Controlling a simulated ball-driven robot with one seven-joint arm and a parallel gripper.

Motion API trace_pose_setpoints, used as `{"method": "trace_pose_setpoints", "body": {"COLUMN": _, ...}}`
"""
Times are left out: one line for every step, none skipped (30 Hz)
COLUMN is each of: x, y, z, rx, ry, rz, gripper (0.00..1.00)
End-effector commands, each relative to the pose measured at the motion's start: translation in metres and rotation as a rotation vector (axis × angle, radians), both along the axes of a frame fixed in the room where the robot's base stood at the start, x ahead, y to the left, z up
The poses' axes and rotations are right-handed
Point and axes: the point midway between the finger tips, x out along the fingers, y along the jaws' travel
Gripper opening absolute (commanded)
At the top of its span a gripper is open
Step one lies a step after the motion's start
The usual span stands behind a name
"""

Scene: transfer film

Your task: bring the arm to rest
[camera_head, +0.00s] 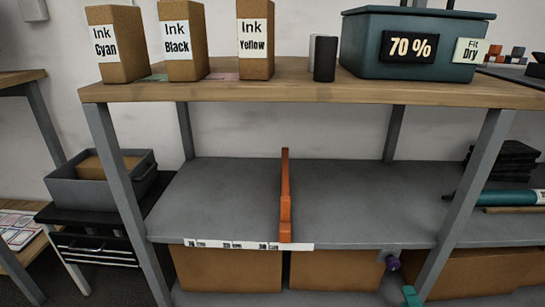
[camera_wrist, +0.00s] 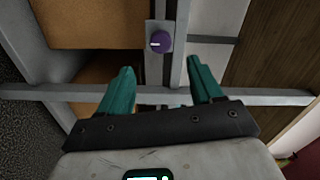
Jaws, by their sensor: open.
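My gripper (camera_wrist: 160,66) shows in the wrist view with its two teal fingers apart and nothing between them. Beyond the fingertips is a purple knob (camera_wrist: 160,42) on a grey upright. In the head view, a teal tip of my gripper (camera_head: 411,297) shows at the bottom edge, right of centre, by the shelf's right front leg. The purple knob (camera_head: 392,262) is just above and left of it. The rest of my arm is out of view.
A shelf unit stands in front, its wooden top (camera_head: 300,90) holding ink boxes (camera_head: 184,62) and a teal bin (camera_head: 410,75). The grey middle shelf (camera_head: 220,205) is bare apart from an orange divider (camera_head: 285,205). Cardboard boxes (camera_head: 225,272) sit below it.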

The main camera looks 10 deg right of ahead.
Motion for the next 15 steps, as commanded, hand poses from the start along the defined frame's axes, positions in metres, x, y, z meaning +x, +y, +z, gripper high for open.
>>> {"method": "trace_pose_setpoints", "body": {"x": 0.0, "y": 0.0, "z": 0.0, "rx": -0.001, "ry": 0.002, "rz": 0.002, "gripper": 0.65}}
{"method": "trace_pose_setpoints", "body": {"x": 0.0, "y": 0.004, "z": -0.001, "rx": -0.01, "ry": 0.012, "rz": 0.014, "gripper": 0.65}}
{"method": "trace_pose_setpoints", "body": {"x": 0.001, "y": 0.01, "z": -0.002, "rx": -0.027, "ry": 0.036, "rz": 0.038, "gripper": 0.65}}
{"method": "trace_pose_setpoints", "body": {"x": 0.001, "y": 0.016, "z": -0.004, "rx": -0.046, "ry": 0.058, "rz": 0.062, "gripper": 0.65}}
{"method": "trace_pose_setpoints", "body": {"x": 0.001, "y": 0.024, "z": -0.006, "rx": -0.07, "ry": 0.087, "rz": 0.093, "gripper": 0.65}}
{"method": "trace_pose_setpoints", "body": {"x": 0.001, "y": 0.036, "z": -0.01, "rx": -0.108, "ry": 0.134, "rz": 0.142, "gripper": 0.65}}
{"method": "trace_pose_setpoints", "body": {"x": 0.0, "y": 0.046, "z": -0.013, "rx": -0.142, "ry": 0.176, "rz": 0.184, "gripper": 0.65}}
{"method": "trace_pose_setpoints", "body": {"x": -0.002, "y": 0.057, "z": -0.018, "rx": -0.179, "ry": 0.221, "rz": 0.23, "gripper": 0.65}}
{"method": "trace_pose_setpoints", "body": {"x": -0.006, "y": 0.071, "z": -0.024, "rx": -0.234, "ry": 0.287, "rz": 0.294, "gripper": 0.65}}
{"method": "trace_pose_setpoints", "body": {"x": -0.01, "y": 0.082, "z": -0.029, "rx": -0.275, "ry": 0.338, "rz": 0.343, "gripper": 0.65}}
{"method": "trace_pose_setpoints", "body": {"x": -0.015, "y": 0.091, "z": -0.034, "rx": -0.317, "ry": 0.389, "rz": 0.391, "gripper": 0.65}}
{"method": "trace_pose_setpoints", "body": {"x": -0.024, "y": 0.103, "z": -0.042, "rx": -0.371, "ry": 0.458, "rz": 0.454, "gripper": 0.65}}
{"method": "trace_pose_setpoints", "body": {"x": -0.031, "y": 0.111, "z": -0.046, "rx": -0.412, "ry": 0.509, "rz": 0.5, "gripper": 0.65}}
{"method": "trace_pose_setpoints", "body": {"x": -0.039, "y": 0.118, "z": -0.051, "rx": -0.452, "ry": 0.56, "rz": 0.545, "gripper": 0.65}}
{"method": "trace_pose_setpoints", "body": {"x": -0.051, "y": 0.126, "z": -0.058, "rx": -0.505, "ry": 0.629, "rz": 0.602, "gripper": 0.65}}
